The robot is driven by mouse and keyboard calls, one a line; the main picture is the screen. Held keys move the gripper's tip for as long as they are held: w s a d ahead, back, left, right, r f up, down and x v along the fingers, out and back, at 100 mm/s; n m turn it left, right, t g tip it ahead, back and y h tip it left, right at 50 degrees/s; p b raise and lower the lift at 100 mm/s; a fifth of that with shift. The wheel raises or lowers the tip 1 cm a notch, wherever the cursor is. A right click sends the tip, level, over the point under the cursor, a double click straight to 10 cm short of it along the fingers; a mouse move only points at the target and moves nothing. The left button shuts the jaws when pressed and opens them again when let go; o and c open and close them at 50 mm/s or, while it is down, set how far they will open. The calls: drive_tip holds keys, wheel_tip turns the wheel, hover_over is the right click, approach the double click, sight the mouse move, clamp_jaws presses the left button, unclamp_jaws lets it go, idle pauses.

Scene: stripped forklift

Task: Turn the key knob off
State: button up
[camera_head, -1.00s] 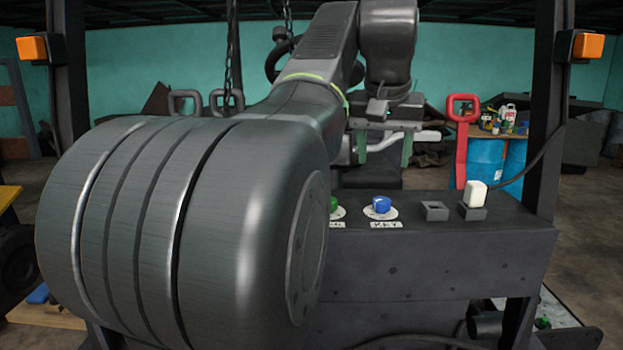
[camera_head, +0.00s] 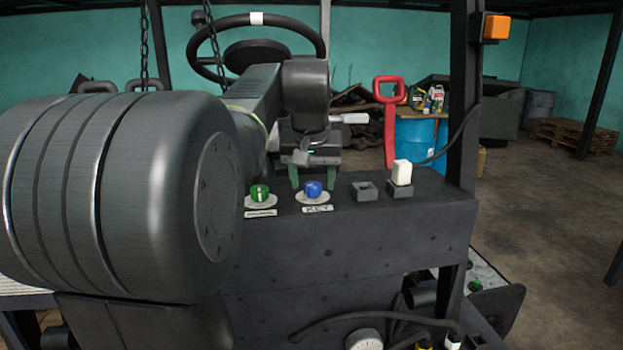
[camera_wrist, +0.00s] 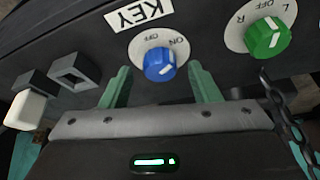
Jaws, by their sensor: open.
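The blue key knob (camera_head: 313,188) sits on a round white plate on top of the dark console, above a KEY label (camera_head: 317,209). My gripper (camera_head: 312,180) is just behind and above the knob, pointing down. Its two green fingers are open, and in the wrist view the gripper (camera_wrist: 160,70) has one finger on each side of the knob, with a gap to each. I cannot tell their height exactly.
A green knob (camera_head: 260,193) stands left of the key knob, close to my arm. An empty square socket (camera_head: 364,190) and a white rocker switch (camera_head: 402,172) are to its right. A steering wheel (camera_head: 257,20), hanging chain and red handle (camera_head: 389,120) are behind.

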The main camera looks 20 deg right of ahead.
drive_tip(key=shift+w+f, duration=0.1)
drive_tip(key=shift+f, duration=0.2)
drive_tip(key=c, duration=1)
